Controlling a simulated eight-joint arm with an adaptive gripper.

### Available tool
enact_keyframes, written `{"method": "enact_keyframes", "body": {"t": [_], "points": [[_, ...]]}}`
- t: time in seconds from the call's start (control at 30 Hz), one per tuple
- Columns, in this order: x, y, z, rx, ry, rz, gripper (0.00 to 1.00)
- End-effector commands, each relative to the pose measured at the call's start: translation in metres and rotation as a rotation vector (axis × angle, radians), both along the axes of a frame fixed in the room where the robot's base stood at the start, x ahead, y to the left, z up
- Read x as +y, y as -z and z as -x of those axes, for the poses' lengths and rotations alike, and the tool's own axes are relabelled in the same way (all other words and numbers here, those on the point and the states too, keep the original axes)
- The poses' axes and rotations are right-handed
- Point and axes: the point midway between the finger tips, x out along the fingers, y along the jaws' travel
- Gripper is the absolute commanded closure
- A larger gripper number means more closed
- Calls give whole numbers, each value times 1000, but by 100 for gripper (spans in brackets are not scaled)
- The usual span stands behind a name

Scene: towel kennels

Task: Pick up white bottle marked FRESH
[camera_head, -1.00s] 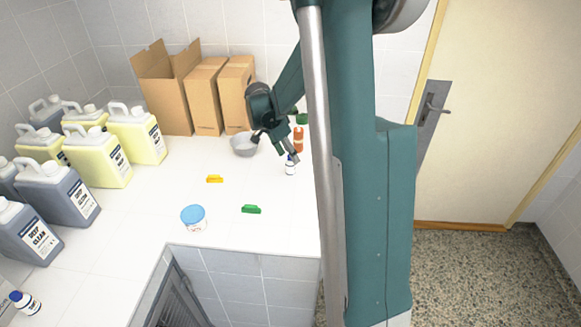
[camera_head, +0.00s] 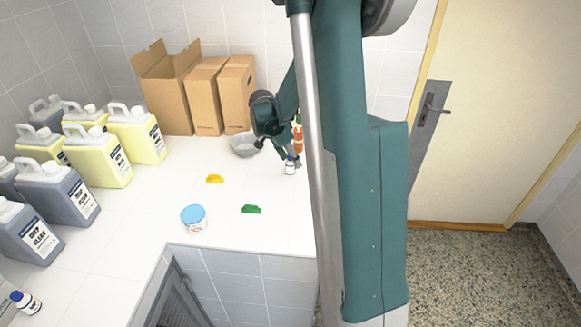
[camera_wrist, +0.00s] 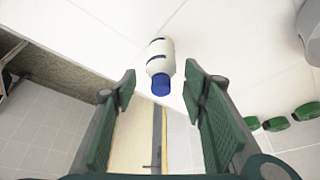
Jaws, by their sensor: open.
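My gripper (camera_wrist: 160,85) is open and empty, with a finger on either side of the view. A second white bottle with a blue cap (camera_head: 27,302) is at the front left corner; its lettering is too small to read.
An orange bottle (camera_head: 298,140) stands just behind, and a grey bowl (camera_head: 244,145) to the left. Cardboard boxes (camera_head: 168,90) and several jugs (camera_head: 137,134) line the back and left.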

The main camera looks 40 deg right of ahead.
Motion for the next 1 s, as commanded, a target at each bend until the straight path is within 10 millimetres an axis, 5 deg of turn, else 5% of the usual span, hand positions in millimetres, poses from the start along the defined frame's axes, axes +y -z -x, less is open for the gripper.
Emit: {"method": "enact_keyframes", "body": {"t": [0.5, 1.0], "points": [[-16, 40, 0, 0, 1, 0, 57], [-18, 45, 1, 0, 0, 0, 57]]}}
